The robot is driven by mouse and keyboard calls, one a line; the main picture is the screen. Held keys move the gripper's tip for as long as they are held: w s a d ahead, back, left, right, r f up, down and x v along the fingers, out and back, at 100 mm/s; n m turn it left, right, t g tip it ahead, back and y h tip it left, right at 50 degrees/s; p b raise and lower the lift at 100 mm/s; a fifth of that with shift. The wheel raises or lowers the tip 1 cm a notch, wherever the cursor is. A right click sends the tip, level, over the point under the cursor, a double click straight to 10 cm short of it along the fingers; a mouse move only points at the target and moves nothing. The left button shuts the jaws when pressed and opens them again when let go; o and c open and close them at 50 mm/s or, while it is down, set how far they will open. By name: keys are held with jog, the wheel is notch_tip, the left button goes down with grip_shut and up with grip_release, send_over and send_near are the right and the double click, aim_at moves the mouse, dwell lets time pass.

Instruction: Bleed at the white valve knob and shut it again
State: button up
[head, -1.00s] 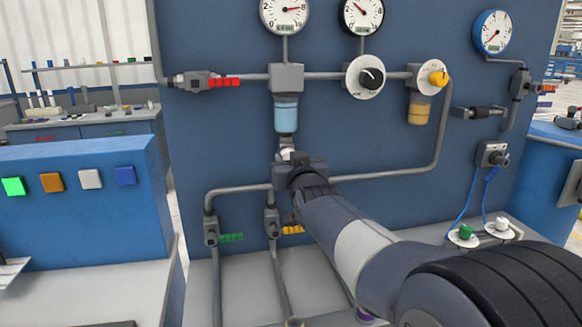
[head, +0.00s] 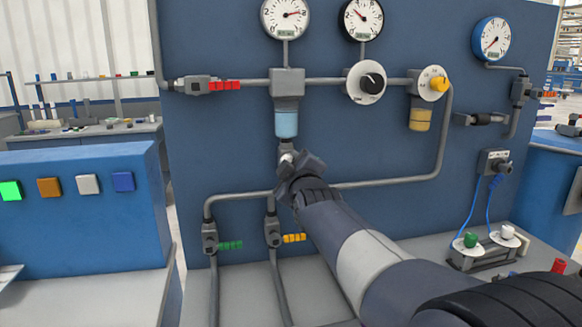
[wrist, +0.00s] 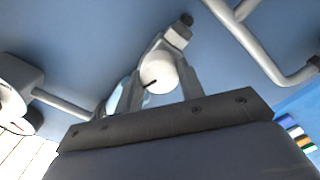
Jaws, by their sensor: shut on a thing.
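The white valve knob (head: 286,158) is under the clear filter bowl (head: 287,124) on the blue panel. Light blue liquid fills the lower part of the bowl, with a greyish band above it. My gripper (head: 287,166) is at the knob from below and in front, its body tilted and hiding part of the knob. In the wrist view the white knob (wrist: 157,75) is between the two fingers of my gripper (wrist: 160,80), which is shut on it. A dark mark shows on the knob's face.
Grey pipes (head: 395,180) run close beside my gripper. Green (head: 230,245) and yellow (head: 294,238) valve handles are just below it. A black knob (head: 372,83) and a yellow knob (head: 439,84) are to the upper right. Gauges (head: 286,17) line the panel top.

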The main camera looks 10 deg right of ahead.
jog(key=n, duration=0.4)
jog(key=shift+f, duration=0.1)
dwell(0.7)
jog(key=o, duration=1)
jog(key=shift+s, duration=0.15)
jog(key=s, duration=1)
jog(key=shift+s, duration=0.3)
